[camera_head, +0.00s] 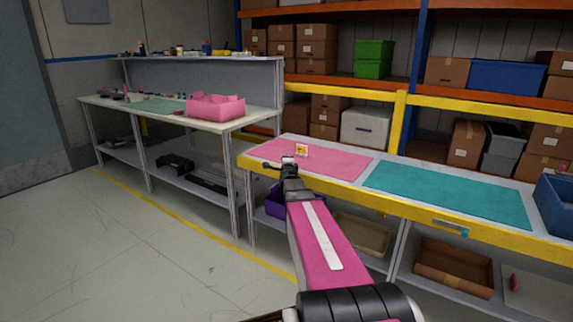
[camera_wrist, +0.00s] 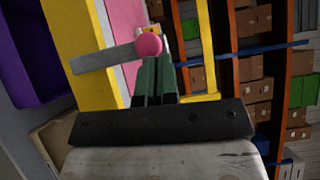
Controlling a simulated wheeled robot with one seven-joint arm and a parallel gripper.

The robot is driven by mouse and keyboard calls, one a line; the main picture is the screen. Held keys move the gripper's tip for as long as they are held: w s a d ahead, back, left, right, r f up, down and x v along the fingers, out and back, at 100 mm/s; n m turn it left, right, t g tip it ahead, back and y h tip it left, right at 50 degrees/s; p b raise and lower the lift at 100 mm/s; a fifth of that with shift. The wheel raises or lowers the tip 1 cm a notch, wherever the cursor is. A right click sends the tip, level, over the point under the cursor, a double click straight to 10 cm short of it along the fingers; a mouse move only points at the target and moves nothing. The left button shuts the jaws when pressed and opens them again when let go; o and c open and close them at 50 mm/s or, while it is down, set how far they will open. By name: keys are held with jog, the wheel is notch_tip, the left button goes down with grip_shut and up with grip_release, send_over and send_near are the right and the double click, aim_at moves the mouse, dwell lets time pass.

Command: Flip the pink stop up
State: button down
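The pink stop (camera_wrist: 150,45) shows in the wrist view as a round pink end on a flat grey bar that reaches out to the left, by the yellow table edge. My gripper (camera_wrist: 156,62) has its two green fingers side by side with almost no gap, and their tips are right at the pink end. I cannot tell whether they touch it. In the head view my gripper (camera_head: 288,162) is at the front left edge of the yellow-edged table (camera_head: 420,209), and it hides most of the stop.
A pink mat (camera_head: 335,160) with a small yellow-and-white block (camera_head: 302,150) and a teal mat (camera_head: 445,192) lie on the table. A grey plate with a teal part (camera_head: 463,233) is on its front edge. A blue bin (camera_head: 556,205) stands at the right. The floor at left is clear.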

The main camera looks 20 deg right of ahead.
jog(key=shift+w+a+r, duration=0.1)
jog(key=shift+w+a, duration=0.05)
jog(key=shift+w, duration=0.1)
dwell(0.4)
